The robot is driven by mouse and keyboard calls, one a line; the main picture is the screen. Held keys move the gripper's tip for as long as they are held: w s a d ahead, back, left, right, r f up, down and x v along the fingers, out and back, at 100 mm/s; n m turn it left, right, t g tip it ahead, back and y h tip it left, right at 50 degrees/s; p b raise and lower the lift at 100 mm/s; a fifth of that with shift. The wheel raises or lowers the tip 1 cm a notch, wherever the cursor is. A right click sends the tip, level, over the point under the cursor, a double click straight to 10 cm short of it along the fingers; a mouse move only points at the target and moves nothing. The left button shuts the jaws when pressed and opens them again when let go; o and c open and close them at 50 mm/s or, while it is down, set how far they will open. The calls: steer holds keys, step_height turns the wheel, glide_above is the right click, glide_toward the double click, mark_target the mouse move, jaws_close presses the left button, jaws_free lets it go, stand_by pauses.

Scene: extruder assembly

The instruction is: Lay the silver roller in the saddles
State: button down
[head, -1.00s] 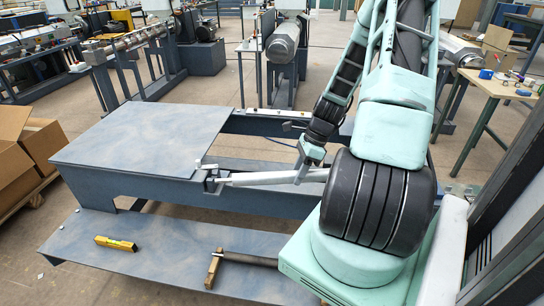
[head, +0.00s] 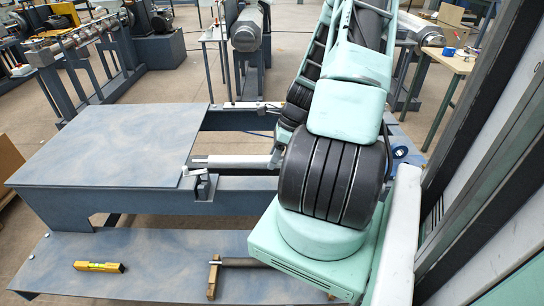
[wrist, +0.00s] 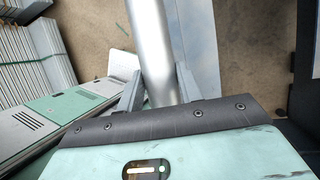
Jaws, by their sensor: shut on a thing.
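The silver roller (head: 230,161) is in my gripper and lies nearly level across the picture in the head view. In the wrist view the roller (wrist: 152,45) runs between the two fingers of my gripper (wrist: 158,88), which is shut on it. In the head view my gripper (head: 277,155) is partly hidden by my arm. The roller's left end shows just above and behind a dark saddle bracket (head: 202,186) on the frame. I cannot tell whether they touch. The roller's right part is hidden behind my arm. A blue ring-shaped part (head: 399,152) shows right of my arm.
The bench (head: 110,150) has a bare flat top left of the roller. On the lower shelf (head: 160,255) lie a yellow level (head: 98,267) and a dark bar (head: 245,262) on a wooden block (head: 213,278). Other machines stand behind.

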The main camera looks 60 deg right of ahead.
steer(key=shift+r+p, duration=0.15)
steer(key=shift+p, duration=0.3)
step_height(320, 180, down, 9)
steer(key=b, duration=0.5)
steer(key=shift+b, duration=0.35)
steer(key=shift+f, duration=0.2)
steer(key=c, duration=0.9)
jaws_free()
steer(key=shift+o, duration=0.2)
steer(key=shift+r, duration=0.1)
steer(key=v, duration=1.7)
steer(key=shift+d+b, duration=0.2)
steer(key=shift+b, duration=0.1)
steer(key=shift+s+r, duration=0.1)
